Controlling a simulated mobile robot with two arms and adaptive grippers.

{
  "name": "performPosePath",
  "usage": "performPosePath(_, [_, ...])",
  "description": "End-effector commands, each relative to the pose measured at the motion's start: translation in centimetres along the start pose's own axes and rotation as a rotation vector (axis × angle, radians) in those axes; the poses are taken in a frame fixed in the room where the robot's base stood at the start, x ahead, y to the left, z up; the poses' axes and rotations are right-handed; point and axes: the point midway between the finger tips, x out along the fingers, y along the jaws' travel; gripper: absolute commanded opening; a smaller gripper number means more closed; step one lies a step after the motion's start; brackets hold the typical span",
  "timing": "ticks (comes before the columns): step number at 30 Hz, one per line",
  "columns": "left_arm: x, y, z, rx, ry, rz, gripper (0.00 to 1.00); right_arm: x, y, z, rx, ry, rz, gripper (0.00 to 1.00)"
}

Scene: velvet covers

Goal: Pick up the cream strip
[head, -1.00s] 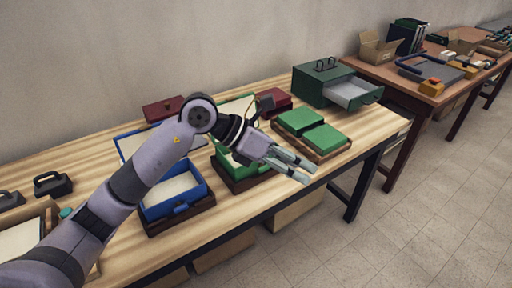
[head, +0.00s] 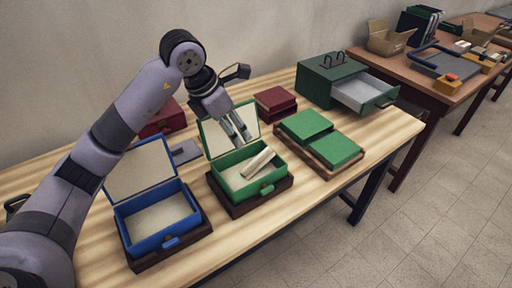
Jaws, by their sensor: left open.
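The cream strip (head: 258,163) lies inside the open green box (head: 262,188), slanting across its right part. The box's lid stands up at the back with a pale lining. My left gripper (head: 241,141) is open and empty, pointing down above the back of the green box, in front of the lid. Its fingertips are a little up and left of the strip and appear apart from it. My right gripper is not in view.
An open blue box (head: 158,239) stands to the left. Green blocks on a brown tray (head: 331,171) lie to the right. Dark red boxes (head: 275,99) and a green cabinet with an open drawer (head: 365,94) stand behind. The wooden table's front edge (head: 300,208) is clear.

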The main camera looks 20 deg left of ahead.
Motion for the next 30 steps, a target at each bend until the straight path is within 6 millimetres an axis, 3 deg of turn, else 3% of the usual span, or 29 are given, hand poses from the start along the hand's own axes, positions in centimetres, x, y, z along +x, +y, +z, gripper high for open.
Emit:
performPosePath(5, [1.0,-0.1,0.0,-0.001,0.002,-0.005,0.50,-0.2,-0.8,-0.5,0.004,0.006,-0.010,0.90])
performPosePath(16, [8.6,-0.3,0.1,-0.001,0.002,-0.007,0.50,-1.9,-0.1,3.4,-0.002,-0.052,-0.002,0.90])
performPosePath(21, [11.3,-0.2,0.0,-0.001,0.001,-0.005,0.50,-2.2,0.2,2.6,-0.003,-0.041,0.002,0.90])
performPosePath(30, [13.7,-0.7,0.1,-0.001,0.001,-0.006,0.50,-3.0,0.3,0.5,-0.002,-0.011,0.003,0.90])
